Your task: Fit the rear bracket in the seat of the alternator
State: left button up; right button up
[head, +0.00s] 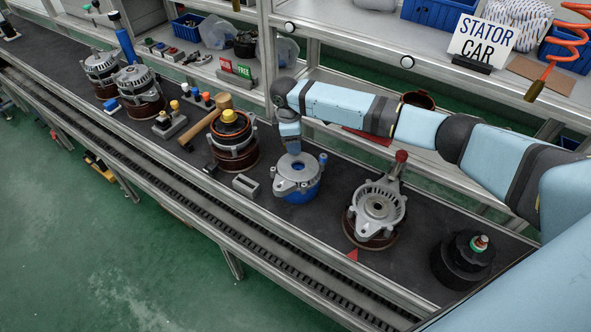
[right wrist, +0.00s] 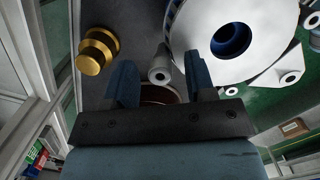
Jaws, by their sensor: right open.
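A pale grey rear bracket (head: 297,170) with a round centre hole and lugs sits on a blue round holder (head: 299,191) mid-bench. My right gripper (head: 293,151) is over its far edge, pointing down. In the right wrist view, my open gripper (right wrist: 161,80) has a lug (right wrist: 160,66) of the bracket (right wrist: 206,25) between or just beyond its fingers; contact cannot be told. Which unit has the seat cannot be told for sure. My left gripper is not in view.
A silver housing (head: 378,208) on a brown base and a black round fixture (head: 463,261) stand to the right. A mallet (head: 206,122) and a small grey block (head: 246,185) lie left. A shelf edge (head: 400,62) runs behind my arm.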

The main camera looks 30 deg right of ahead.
grip_shut()
jog(key=shift+r, duration=0.1)
